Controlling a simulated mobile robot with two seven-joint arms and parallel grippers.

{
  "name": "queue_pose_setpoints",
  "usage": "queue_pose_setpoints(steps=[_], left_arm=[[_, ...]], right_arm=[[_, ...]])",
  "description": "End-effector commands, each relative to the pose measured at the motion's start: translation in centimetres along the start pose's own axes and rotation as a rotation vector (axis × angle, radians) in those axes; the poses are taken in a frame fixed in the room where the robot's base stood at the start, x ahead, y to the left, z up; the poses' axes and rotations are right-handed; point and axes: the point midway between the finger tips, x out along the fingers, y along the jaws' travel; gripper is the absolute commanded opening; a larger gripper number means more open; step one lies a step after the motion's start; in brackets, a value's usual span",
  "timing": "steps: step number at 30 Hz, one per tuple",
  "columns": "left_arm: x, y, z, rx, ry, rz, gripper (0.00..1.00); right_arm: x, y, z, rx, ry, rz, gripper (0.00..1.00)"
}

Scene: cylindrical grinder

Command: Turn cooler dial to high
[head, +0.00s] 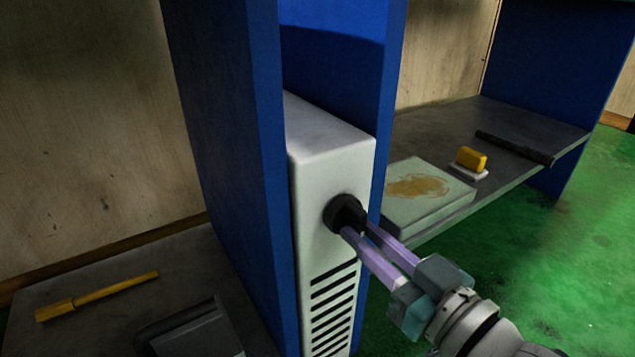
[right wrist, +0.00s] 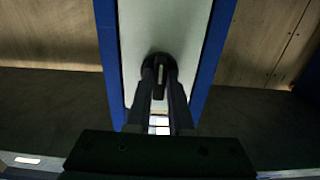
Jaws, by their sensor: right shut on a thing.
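The cooler (head: 330,165) is a white box with dark vent slots, set between two blue panels. Its black round dial (head: 344,212) sits on the front face above the slots. My right gripper (head: 357,230) reaches in from the lower right and its two fingers are shut on the dial. In the right wrist view the dial (right wrist: 159,66) shows between the fingertips, with a pale mark on it running roughly upright; the fingers hide its lower part. The cooler's white face (right wrist: 185,32) shows behind it. My left gripper is not in view.
Blue panels (head: 232,150) stand close on both sides of the cooler. The right shelf holds a pale stained block (head: 425,192), a yellow-topped piece (head: 471,159) and a dark bar (head: 515,147). A yellow tool (head: 98,296) and a grey tray (head: 190,335) lie at left.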

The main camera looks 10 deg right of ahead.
Motion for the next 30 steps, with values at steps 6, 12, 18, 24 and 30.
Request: queue_pose_setpoints(steps=[6,12,18,24,30], left_arm=[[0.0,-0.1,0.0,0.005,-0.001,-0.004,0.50],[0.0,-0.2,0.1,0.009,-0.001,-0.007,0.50],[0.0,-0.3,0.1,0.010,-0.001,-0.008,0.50],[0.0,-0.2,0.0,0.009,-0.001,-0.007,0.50],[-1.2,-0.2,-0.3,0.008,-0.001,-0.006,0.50]], right_arm=[[0.0,0.0,-0.1,0.005,0.002,0.001,0.00],[0.0,0.0,-0.1,0.005,0.002,0.001,0.31],[0.0,0.0,0.0,0.003,0.001,0.000,0.50],[0.0,0.0,0.0,0.003,0.001,0.000,0.50],[-2.1,0.0,-0.3,0.003,-0.003,0.000,0.50]])
